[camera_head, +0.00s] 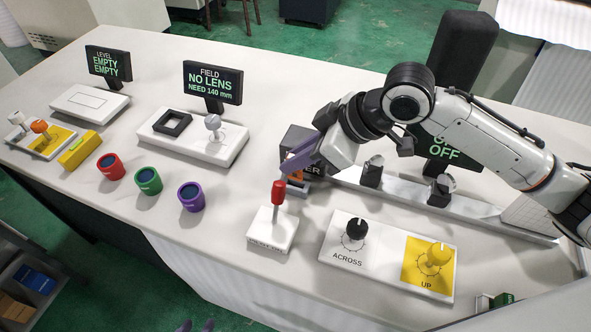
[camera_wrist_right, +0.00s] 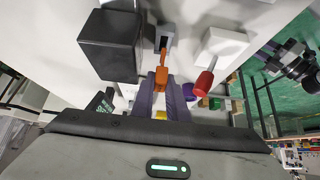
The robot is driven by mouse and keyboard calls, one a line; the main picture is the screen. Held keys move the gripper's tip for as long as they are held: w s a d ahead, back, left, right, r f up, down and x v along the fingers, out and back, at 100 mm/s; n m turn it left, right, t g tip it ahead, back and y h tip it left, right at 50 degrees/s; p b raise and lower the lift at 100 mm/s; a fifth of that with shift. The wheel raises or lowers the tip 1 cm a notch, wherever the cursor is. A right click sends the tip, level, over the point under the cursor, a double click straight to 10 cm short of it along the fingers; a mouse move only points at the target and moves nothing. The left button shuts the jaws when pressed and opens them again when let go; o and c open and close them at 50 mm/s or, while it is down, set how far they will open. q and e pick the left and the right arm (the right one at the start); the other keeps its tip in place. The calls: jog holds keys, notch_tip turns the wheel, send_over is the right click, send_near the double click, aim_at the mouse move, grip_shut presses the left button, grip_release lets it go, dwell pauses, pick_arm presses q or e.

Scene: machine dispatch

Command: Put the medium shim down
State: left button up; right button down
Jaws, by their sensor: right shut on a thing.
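My right gripper (camera_head: 300,155) has purple fingers and reaches in from the right, just in front of the dark box marked with letters ending "ER" (camera_head: 298,139). In the right wrist view its fingers (camera_wrist_right: 167,100) are shut on a small orange piece (camera_wrist_right: 161,76), apparently the medium shim; its size cannot be judged. The orange piece also shows below the fingers in the head view (camera_head: 296,177), over a grey mount (camera_wrist_right: 167,42). Whether it touches the mount is unclear.
A red-handled lever on a white block (camera_head: 272,232) stands close in front. The ACROSS and UP knob panel (camera_head: 388,252) is to its right. A rail (camera_head: 410,195) with lens holders runs behind. Red, green and purple cups (camera_head: 191,196) stand at left. Bare table lies between.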

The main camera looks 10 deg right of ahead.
aim_at(297, 179)
jog(key=shift+f, duration=2.1)
jog(key=c, duration=2)
grip_release()
jog(key=shift+w+f, duration=0.1)
jog(key=shift+r, duration=0.25)
jog(key=v, duration=1.2)
jog(key=shift+f, duration=0.1)
